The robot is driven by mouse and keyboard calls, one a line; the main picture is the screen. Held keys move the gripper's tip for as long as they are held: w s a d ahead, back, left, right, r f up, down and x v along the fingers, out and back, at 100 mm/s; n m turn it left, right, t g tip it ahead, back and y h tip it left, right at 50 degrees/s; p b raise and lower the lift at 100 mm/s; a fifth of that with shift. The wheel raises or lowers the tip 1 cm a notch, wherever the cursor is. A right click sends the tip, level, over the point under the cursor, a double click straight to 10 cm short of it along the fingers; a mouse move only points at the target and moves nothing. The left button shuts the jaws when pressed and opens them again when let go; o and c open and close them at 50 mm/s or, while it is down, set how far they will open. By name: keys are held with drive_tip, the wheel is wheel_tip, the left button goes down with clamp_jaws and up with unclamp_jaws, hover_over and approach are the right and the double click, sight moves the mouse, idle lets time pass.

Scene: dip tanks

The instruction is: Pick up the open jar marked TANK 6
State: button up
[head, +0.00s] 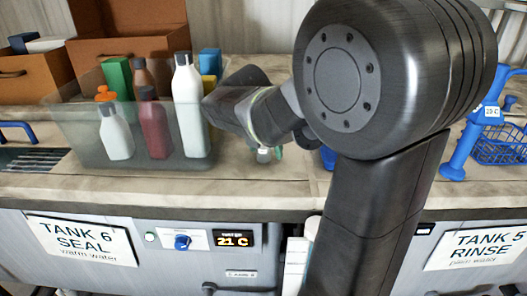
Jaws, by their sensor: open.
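I cannot make out a jar marked TANK 6 in the head view. A small pale object with a green piece (263,154) shows on the counter just below my wrist, mostly hidden, and I cannot tell what it is. My gripper (225,98) is dark and partly seen, beside the right end of a clear bin. It is open, but its fingertips are hard to make out and I see nothing held. The sign TANK 6 SEAL (80,240) is on the cabinet front at the lower left.
The clear bin (85,140) holds several bottles and boxes. Cardboard boxes (125,47) stand behind it. A slotted opening (30,160) is at the left. A blue stand (462,150) and blue basket (500,148) are at the right. My arm covers the middle of the counter (230,190).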

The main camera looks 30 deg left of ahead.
drive_tip(key=c, duration=1)
drive_tip(key=shift+c, duration=0.3)
